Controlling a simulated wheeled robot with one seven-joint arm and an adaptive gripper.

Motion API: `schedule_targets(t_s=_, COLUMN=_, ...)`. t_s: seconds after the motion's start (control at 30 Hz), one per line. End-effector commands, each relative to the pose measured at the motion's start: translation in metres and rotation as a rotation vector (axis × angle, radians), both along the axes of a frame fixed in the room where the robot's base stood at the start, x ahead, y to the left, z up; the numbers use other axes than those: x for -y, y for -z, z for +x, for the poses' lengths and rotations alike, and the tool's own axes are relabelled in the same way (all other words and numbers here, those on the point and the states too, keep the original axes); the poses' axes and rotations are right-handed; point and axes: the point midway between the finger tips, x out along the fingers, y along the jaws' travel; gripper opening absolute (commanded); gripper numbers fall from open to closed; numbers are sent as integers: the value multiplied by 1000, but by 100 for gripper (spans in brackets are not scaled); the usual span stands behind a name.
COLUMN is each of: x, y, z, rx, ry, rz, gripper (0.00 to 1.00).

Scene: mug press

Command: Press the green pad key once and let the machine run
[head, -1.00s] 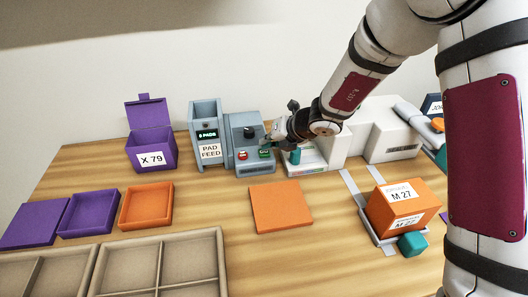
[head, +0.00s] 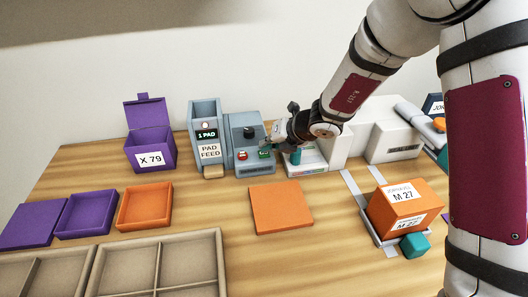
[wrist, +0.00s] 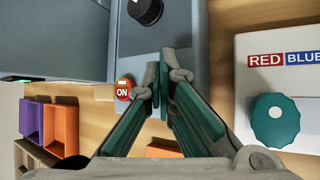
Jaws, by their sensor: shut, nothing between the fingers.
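The grey-blue pad feed machine (head: 205,120) stands at the back; its small display (head: 207,134) reads "1 PAD". A tan pad (head: 213,171) lies at its foot. Beside it is the control box (head: 243,131) with a black knob (head: 249,132), a red key (head: 243,156) and the green key (head: 264,153). The red key, marked "ON", also shows in the wrist view (wrist: 123,88). My gripper (head: 273,141) is shut and empty, its tips close to the green key. In the wrist view the fingers (wrist: 164,80) hide the green key; contact cannot be told.
A white machine (head: 307,158) with a teal knob stands right of the control box. An orange mat (head: 281,207) lies in front. An orange M 27 box (head: 402,208) is at right, a purple X 79 box (head: 151,150) at left. Trays fill the front left.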

Motion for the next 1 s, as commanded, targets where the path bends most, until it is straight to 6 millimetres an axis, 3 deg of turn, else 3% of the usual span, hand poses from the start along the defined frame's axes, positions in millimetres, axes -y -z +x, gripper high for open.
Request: schedule_targets(t_s=1.0, x=0, y=-24, z=-1, rx=-1, ry=1, rz=-1, gripper=0)
